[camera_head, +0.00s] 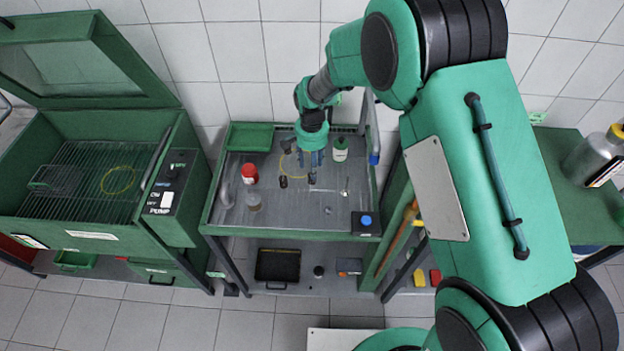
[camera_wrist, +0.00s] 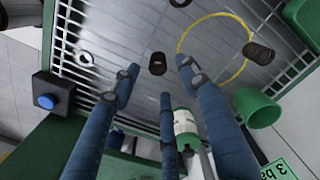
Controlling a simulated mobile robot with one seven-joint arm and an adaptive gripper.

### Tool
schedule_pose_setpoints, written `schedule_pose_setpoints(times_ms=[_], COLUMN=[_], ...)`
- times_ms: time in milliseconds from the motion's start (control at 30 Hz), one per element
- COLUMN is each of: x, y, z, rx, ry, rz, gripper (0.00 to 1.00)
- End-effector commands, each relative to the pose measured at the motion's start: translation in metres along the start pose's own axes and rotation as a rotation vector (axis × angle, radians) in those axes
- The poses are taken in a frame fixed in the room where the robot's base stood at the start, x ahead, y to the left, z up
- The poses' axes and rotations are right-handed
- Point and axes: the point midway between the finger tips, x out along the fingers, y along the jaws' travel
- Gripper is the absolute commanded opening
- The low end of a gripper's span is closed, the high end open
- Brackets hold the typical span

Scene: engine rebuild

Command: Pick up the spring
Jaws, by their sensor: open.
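A dark ribbed piece that looks like the spring (camera_wrist: 258,52) lies at the right edge of the yellow ring in the wrist view. A short dark cylinder (camera_wrist: 157,63) shows just beyond and between my fingertips; I cannot tell for certain which of the two is the spring. My gripper (camera_wrist: 160,80) is open and empty, its blue fingers spread and pointing down at the grey tray surface. In the head view my gripper (camera_head: 312,165) is over the middle of the washing tray (camera_head: 300,225), with a small dark piece (camera_head: 283,181) to its left.
A yellow ring (camera_wrist: 215,14) lies on the tray. A green-and-white bottle (camera_head: 340,149) stands close on the right, a red-topped container (camera_head: 249,174) on the left. A blue-button box (camera_head: 365,222) is at the front right corner. A green cup (camera_wrist: 258,108) shows in the wrist view.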

Motion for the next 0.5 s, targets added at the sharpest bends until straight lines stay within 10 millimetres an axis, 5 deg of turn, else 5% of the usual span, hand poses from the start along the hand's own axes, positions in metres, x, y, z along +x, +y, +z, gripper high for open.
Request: schedule_pose_setpoints(times_ms=[500], x=[0.0079], y=[0.0004], z=[0.0002], rx=[0.0], ry=[0.0], rz=[0.0], gripper=[0.44])
